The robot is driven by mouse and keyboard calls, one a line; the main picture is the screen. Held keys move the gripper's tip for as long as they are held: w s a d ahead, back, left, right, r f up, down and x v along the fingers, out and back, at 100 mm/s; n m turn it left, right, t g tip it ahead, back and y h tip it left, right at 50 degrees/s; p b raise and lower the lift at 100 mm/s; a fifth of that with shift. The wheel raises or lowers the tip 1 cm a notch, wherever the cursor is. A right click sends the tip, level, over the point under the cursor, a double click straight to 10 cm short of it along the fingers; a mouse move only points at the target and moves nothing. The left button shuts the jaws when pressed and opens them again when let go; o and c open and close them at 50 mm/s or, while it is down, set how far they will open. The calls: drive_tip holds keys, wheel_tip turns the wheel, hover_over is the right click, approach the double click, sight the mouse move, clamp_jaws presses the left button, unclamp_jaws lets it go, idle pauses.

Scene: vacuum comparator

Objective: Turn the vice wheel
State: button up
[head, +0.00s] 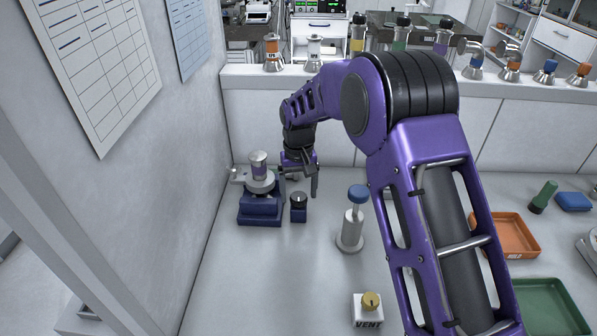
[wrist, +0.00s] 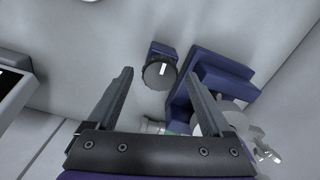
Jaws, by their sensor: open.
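The likely vice wheel (head: 299,201) is a round black knob with a white mark on a small blue block. It stands just right of a blue vice-like base (head: 259,215) that carries a silver fixture (head: 258,165). In the wrist view, the wheel (wrist: 157,76) shows face-on beyond the fingertips, in line with the gap between them. My gripper (head: 300,184) is open, with its fingers pointing down near the wheel. In the wrist view, the open fingers (wrist: 160,74) hold nothing. I cannot tell whether a finger touches the wheel.
The blue base (wrist: 222,73) stands close to the right finger in the wrist view. A blue-topped post (head: 353,225) and a VENT block with a yellow knob (head: 369,308) stand right of the wheel. An orange tray (head: 507,222) and green tray (head: 545,290) lie farther right. A wall bounds the left.

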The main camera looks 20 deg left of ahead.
sight(299, 195)
wheel_tip(299, 195, up, 17)
drive_tip(key=p, duration=0.1)
idle(0.4)
